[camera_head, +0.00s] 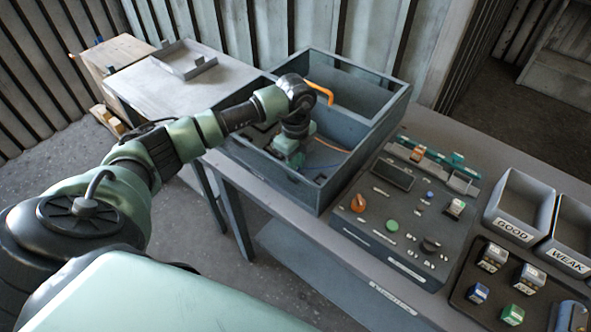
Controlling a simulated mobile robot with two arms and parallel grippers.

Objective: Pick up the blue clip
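My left arm reaches in from the left, and its gripper (287,160) points down inside the dark grey open box (384,113). The fingertips are low in the box and too small and hidden to tell whether they hold anything. A thin blue lead (322,166) and an orange lead (333,145) run across the box floor to the right of the gripper. I cannot make out a clear blue clip; one may be hidden by the gripper. My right gripper is out of view.
A control panel (379,231) with knobs and buttons stands right of the box. Grey bins marked GOOD (511,232) and WEAK (568,264) and a black tray (462,297) of small blocks lie farther right. An orange hook-shaped piece (320,88) shows behind my wrist.

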